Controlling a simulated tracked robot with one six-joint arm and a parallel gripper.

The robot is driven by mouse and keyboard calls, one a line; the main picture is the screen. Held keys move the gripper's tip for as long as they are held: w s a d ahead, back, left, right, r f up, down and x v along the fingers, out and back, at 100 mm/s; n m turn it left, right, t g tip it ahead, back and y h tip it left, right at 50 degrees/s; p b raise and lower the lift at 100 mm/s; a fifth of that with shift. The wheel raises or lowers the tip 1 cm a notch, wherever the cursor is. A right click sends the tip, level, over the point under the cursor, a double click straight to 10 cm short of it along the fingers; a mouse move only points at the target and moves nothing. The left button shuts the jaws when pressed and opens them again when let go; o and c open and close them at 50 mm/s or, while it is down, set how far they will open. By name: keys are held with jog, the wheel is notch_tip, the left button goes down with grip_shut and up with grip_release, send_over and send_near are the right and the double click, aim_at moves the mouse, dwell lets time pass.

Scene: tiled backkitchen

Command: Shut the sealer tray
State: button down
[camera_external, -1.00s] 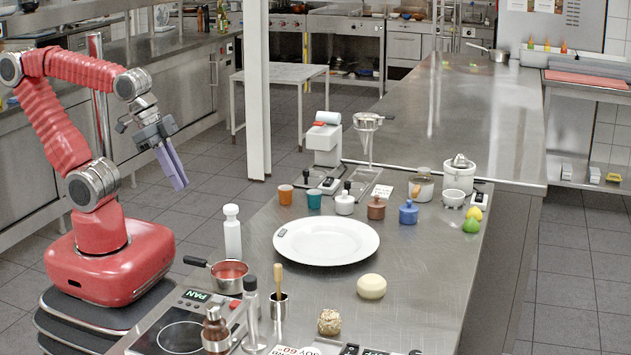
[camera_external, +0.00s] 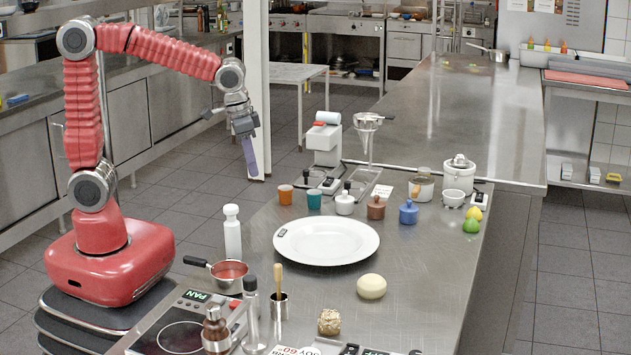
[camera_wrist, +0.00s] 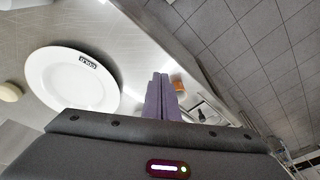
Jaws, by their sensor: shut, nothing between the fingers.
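A white machine with a pale blue and red roll on top (camera_external: 325,138), which looks like the sealer, stands at the far left edge of the steel counter. Its tray cannot be made out surely; small parts at its foot are partly hidden by pots. My gripper (camera_external: 252,172) hangs in the air left of the machine, pointing down, its purple fingers together and empty. The fingers also show in the wrist view (camera_wrist: 161,97), closed, with an orange pot just beyond their tips.
A large white plate (camera_external: 326,242) lies on the counter, also seen in the wrist view (camera_wrist: 72,80). An orange pot (camera_external: 285,195), a teal pot (camera_external: 314,199) and other lidded pots stand between plate and machine. A white bottle (camera_external: 232,232) stands near the left edge.

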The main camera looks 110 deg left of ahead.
jog(key=w+a+f+n+g+y, duration=0.15)
jog(key=a+n, duration=0.35)
jog(key=a, duration=0.6)
jog(key=w+a+f+n+g+h, duration=0.1)
jog(key=w+a+n, duration=0.3)
jog(key=a, duration=0.8)
jog(key=a+r+n, duration=0.1)
jog(key=n, duration=0.1)
jog(key=a+r+n, duration=0.1)
jog(key=r+n, duration=0.1)
jog(key=n, duration=0.1)
jog(key=s+a+r+n+g+y, duration=0.1)
jog(key=n, duration=0.1)
jog(key=shift+a+r, duration=0.1)
jog(key=shift+r, duration=0.25)
jog(key=shift+f, duration=0.15)
jog(key=x, duration=1)
jog(key=shift+a, duration=0.1)
jog(key=w+d, duration=0.1)
jog(key=d, duration=0.2)
jog(key=shift+w, duration=0.35)
jog(key=shift+w+d, duration=0.2)
jog(key=shift+d, duration=0.1)
jog(key=shift+d, duration=2.85)
